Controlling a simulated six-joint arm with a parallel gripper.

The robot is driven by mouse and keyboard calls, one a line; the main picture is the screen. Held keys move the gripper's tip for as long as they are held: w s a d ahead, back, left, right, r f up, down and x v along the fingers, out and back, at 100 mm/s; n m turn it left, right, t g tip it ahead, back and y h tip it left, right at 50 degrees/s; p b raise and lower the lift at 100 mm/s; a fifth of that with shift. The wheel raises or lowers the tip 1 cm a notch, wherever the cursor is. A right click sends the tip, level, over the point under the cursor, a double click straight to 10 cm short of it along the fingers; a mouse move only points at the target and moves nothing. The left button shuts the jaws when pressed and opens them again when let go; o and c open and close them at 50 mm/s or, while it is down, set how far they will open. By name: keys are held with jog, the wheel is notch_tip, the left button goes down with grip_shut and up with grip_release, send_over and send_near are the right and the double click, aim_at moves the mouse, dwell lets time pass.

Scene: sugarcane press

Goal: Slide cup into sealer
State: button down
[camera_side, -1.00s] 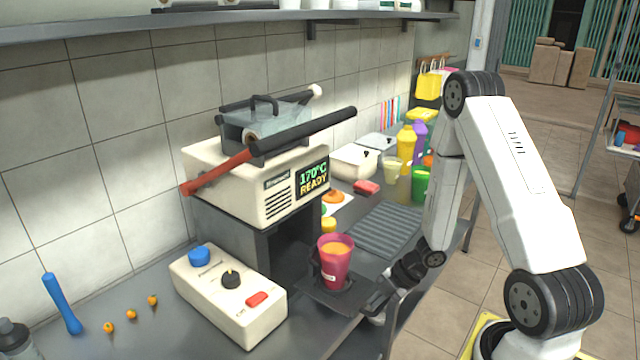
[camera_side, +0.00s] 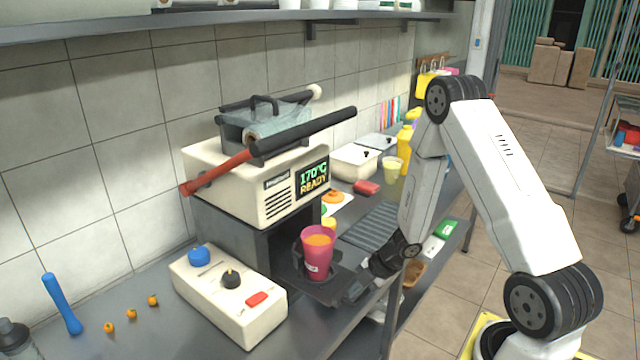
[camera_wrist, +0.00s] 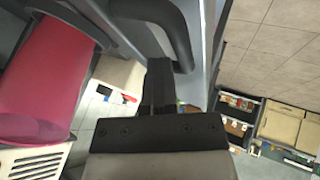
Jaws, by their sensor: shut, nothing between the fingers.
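The pink cup (camera_side: 317,262) of orange juice stands upright in the holder of the black sliding tray (camera_side: 335,290). The tray sticks out from the dark opening of the cream sealer (camera_side: 255,185), and the cup is just outside it. My gripper (camera_side: 358,286) is shut and empty at the tray's outer end. In the wrist view the shut fingers (camera_wrist: 160,82) are beside a dark curved handle (camera_wrist: 170,25); I cannot tell whether they touch it. The cup (camera_wrist: 38,80) fills the left of that view.
A control box (camera_side: 228,295) with a blue knob, black dial and red button sits in front of the sealer. The sealer's long red-and-black lever (camera_side: 270,150) lies across its top. Cups and bottles stand behind, near a grey ribbed drain mat (camera_side: 368,228).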

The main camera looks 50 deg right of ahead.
aim_at(333, 240)
jog(key=w, duration=1.4)
jog(key=shift+w, duration=0.4)
jog(key=shift+r, duration=0.1)
jog(key=shift+d+r, duration=0.15)
jog(key=shift+r, duration=0.25)
jog(key=shift+s+v, duration=0.15)
jog(key=shift+v, duration=2.2)
jog(key=shift+s+v, duration=0.2)
jog(key=shift+v, duration=2.15)
jog(key=shift+f, duration=0.2)
jog(key=shift+r, duration=3.5)
